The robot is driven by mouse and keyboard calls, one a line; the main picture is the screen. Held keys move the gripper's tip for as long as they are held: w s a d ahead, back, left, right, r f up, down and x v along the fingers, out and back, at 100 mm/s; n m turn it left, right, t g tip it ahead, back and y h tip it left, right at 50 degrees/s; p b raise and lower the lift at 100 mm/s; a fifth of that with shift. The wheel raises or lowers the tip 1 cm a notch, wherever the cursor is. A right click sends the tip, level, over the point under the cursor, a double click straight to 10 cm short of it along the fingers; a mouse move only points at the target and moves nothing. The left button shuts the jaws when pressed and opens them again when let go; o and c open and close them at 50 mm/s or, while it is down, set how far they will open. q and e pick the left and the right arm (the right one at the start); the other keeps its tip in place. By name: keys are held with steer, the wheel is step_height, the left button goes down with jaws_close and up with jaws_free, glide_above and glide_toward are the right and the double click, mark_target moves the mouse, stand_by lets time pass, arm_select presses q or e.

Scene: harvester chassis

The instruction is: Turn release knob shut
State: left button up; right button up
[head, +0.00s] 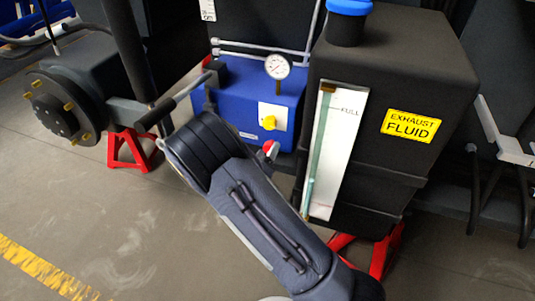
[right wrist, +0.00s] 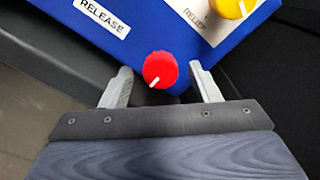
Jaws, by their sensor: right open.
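The red release knob (right wrist: 160,70) has a white pointer line aimed down and slightly left in the right wrist view. It sits at the edge of the blue pump unit (right wrist: 60,45), near a white RELEASE label (right wrist: 98,16). My right gripper (right wrist: 160,80) is open, with one finger on each side of the knob and a visible gap to both. In the head view the red knob (head: 267,146) shows just beyond my right arm, which hides most of the gripper. My left gripper is not in view.
A yellow knob (head: 269,122) on a white plate and a pressure gauge (head: 278,66) are on the blue unit. A pump lever (head: 180,97) sticks out left. The black exhaust fluid tank (head: 385,75) stands close on the right.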

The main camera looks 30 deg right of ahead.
steer(key=shift+w+d, duration=0.3)
steer(key=shift+d, duration=0.05)
steer(key=c, duration=1)
